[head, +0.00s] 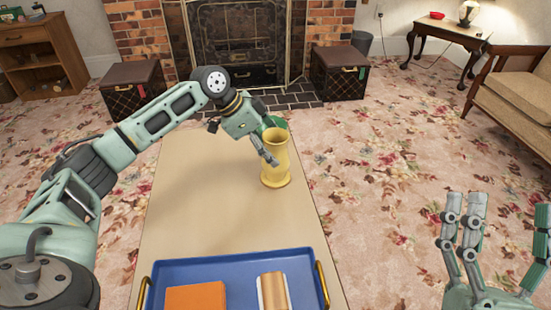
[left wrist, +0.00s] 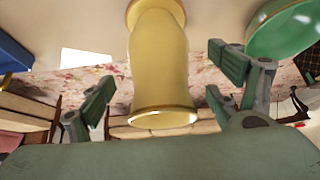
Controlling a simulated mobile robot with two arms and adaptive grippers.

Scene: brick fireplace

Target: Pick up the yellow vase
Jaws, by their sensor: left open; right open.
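The yellow vase (head: 275,160) stands upright on the table near its far right edge in the head view. In the left wrist view the vase (left wrist: 160,65) fills the middle and appears upside down. My left gripper (head: 268,148) is at the vase's upper part, on its left side. In the left wrist view the open fingers of my left gripper (left wrist: 160,95) show on either side of the vase, with gaps between them and it. My right gripper (head: 490,235) is open and empty at the lower right of the head view, off the table.
A green bowl-like object (head: 273,122) is just behind the vase; it also shows in the left wrist view (left wrist: 285,30). A blue tray (head: 235,262) with an orange item (head: 195,298) sits at the table's near end. The table (head: 205,205) between is bare.

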